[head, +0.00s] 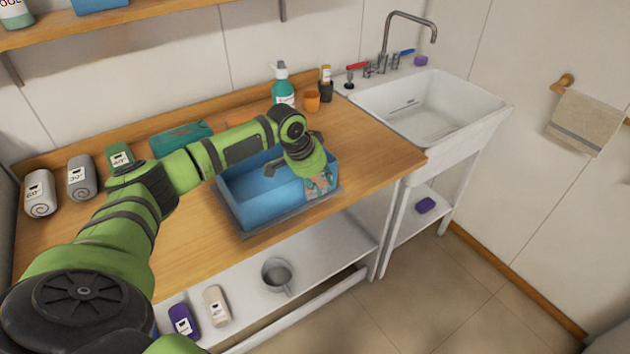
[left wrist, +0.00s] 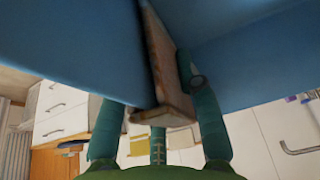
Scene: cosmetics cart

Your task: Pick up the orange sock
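An orange patch (head: 243,124) lies on the counter behind my left arm; it may be the orange sock, but my arm hides much of it. My left gripper (head: 319,186) is low at the right end of the blue box (head: 262,200). In the left wrist view, its fingers (left wrist: 158,125) stand apart around a brown edge (left wrist: 165,70) between blue walls (left wrist: 70,50). Part of the left finger is hidden behind the blue wall, so its grip is unclear. No sock shows in the left wrist view. My right gripper is not seen.
An orange cup (head: 311,101), a teal pump bottle (head: 283,88) and a dark cup (head: 325,91) stand behind the box. The sink (head: 430,105) is at the right. The counter's right front (head: 375,155) is clear.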

